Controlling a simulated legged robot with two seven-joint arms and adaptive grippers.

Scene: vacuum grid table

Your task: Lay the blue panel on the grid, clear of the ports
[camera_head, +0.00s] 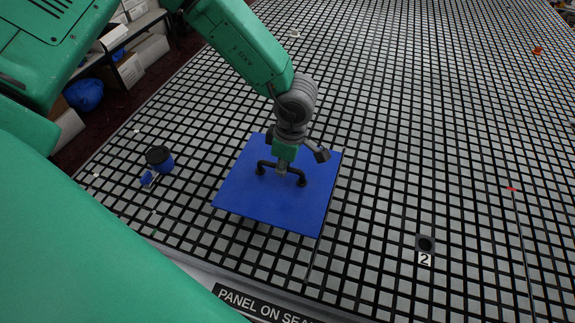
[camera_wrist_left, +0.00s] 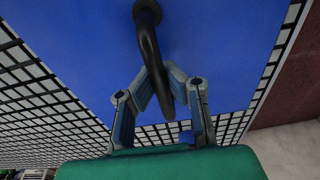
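The blue panel (camera_head: 250,195) is a flat square with a black bar handle (camera_head: 299,176) on top. It is over the grid table (camera_head: 390,130) near the front edge; I cannot tell whether it touches the grid. My left gripper (camera_head: 282,172) is at the handle from above. In the left wrist view the fingers (camera_wrist_left: 166,85) close around the black handle (camera_wrist_left: 150,45), with the blue panel (camera_wrist_left: 220,50) behind. A dark round port (camera_head: 425,243) labelled 2 is right of the panel, apart from it. Grid beneath the panel is hidden. My right gripper is not in view.
A blue-and-black knob-like fitting (camera_head: 160,160) stands on the grid left of the panel. A sign (camera_head: 262,306) reading "PANEL ON SEA..." is on the front edge, partly cut off. Thin dark lines run across the grid. The grid to the right and back is mostly clear.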

